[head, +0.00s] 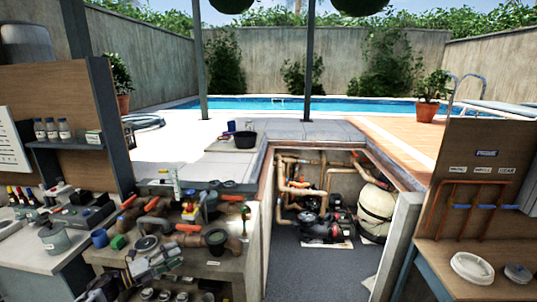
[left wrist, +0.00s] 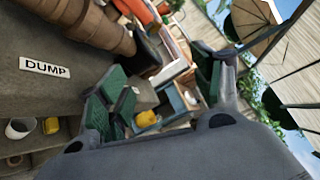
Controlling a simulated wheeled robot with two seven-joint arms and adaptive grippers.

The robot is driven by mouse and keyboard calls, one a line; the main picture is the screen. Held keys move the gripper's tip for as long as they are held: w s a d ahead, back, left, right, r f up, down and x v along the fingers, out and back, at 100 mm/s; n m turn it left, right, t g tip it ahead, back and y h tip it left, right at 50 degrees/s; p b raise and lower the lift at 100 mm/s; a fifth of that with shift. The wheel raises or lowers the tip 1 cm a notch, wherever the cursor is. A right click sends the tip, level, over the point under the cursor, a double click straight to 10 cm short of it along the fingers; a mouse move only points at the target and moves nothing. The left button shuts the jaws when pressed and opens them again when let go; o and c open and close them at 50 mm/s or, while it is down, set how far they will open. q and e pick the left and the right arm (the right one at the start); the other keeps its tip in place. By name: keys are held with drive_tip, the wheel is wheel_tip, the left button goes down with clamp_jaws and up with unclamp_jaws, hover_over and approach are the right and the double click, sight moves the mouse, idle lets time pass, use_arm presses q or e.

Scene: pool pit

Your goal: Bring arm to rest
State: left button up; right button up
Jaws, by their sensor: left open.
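My left gripper (head: 152,258) is at the lower left of the head view, in front of the stone bench with pipes and valves. Its arm comes in from the bottom left. In the left wrist view the gripper (left wrist: 158,84) has its two green-padded fingers spread apart. Nothing is held between them. Beyond the fingers are a blue-grey tray (left wrist: 170,98) and a yellow item (left wrist: 147,118). A bench face with a DUMP label (left wrist: 45,69) is close on the left of that view. My right gripper is in neither view.
A pit with pumps (head: 320,228) and a cream tank (head: 376,213) opens at the centre. A wooden table with a white lid (head: 472,268) stands at right. The pit's grey floor (head: 300,275) is largely clear.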

use_arm(q)
drive_tip(key=s+a+f+n+y, duration=0.1)
drive_tip(key=s+f+n+y, duration=0.3)
drive_tip(key=f, duration=0.6)
drive_tip(key=s+a+f+n+t+y+p, duration=0.1)
drive_tip(key=s+f+n+y, duration=0.2)
drive_tip(key=f+n, duration=0.5)
drive_tip(key=s+a+f+n+y, duration=0.1)
drive_tip(key=s+f+n+y, duration=0.25)
drive_tip(key=f, duration=0.75)
drive_tip(key=s+d+f+n+g+y+p, duration=0.1)
drive_tip(key=s+d+f+n+g+y, duration=0.2)
drive_tip(key=s+f+n, duration=0.85)
drive_tip(key=s+d+f+g, duration=0.2)
drive_tip(key=s+f, duration=0.3)
drive_tip(key=s, duration=0.8)
drive_tip(key=s+d+f+n+g, duration=0.1)
drive_tip(key=s+d+f+g, duration=0.2)
drive_tip(key=s, duration=1)
drive_tip(key=s+d+f+n+g+p, duration=0.1)
drive_tip(key=s+d+f+g, duration=0.2)
drive_tip(key=s+f, duration=0.5)
drive_tip(key=s+g, duration=0.1)
drive_tip(key=s, duration=0.4)
drive_tip(key=shift+d, duration=0.25)
drive_tip(key=shift+w, duration=0.1)
